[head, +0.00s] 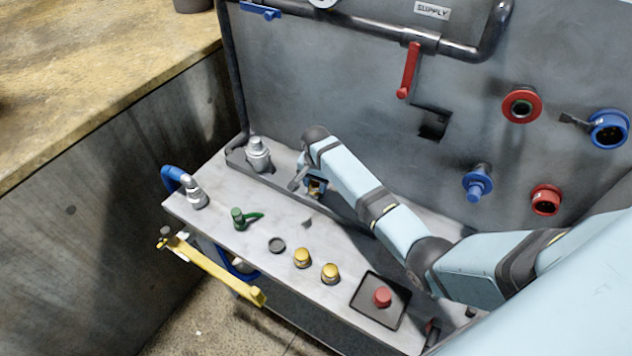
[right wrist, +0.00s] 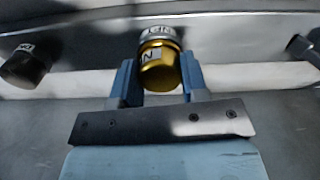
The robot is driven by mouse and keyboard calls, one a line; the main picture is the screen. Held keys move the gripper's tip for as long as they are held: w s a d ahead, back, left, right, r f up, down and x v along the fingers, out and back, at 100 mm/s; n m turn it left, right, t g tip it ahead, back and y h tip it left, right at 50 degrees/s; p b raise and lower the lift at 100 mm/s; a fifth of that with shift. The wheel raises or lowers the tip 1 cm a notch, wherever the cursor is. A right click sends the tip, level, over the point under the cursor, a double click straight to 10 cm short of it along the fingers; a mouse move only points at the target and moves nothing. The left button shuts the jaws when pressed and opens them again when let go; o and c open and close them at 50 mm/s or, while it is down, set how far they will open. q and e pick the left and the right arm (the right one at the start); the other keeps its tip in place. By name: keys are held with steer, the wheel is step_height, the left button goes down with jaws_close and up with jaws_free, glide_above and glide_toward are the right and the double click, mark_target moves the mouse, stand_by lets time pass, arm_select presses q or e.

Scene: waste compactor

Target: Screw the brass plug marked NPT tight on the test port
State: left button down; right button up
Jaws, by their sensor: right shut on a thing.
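The brass plug (right wrist: 160,72) shows in the right wrist view, with a white label on which an N can be read. It sits between the two blue fingers of my right gripper (right wrist: 158,82), which is shut on it. Right against the plug's far end is a silver collar (right wrist: 158,33) with an upside-down label that seems to read NPT; I take it for the test port. How far the thread is engaged cannot be seen. In the head view my right gripper (head: 313,187) is low over the bench's back edge, with a bit of brass showing. My left gripper is out of view.
The upright panel (head: 290,80) stands close behind my right gripper.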

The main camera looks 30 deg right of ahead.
steer(key=shift+m, duration=0.3)
steer(key=o, duration=1.1)
steer(key=shift+c, duration=0.4)
steer(key=n, duration=2)
steer(key=shift+n, duration=0.4)
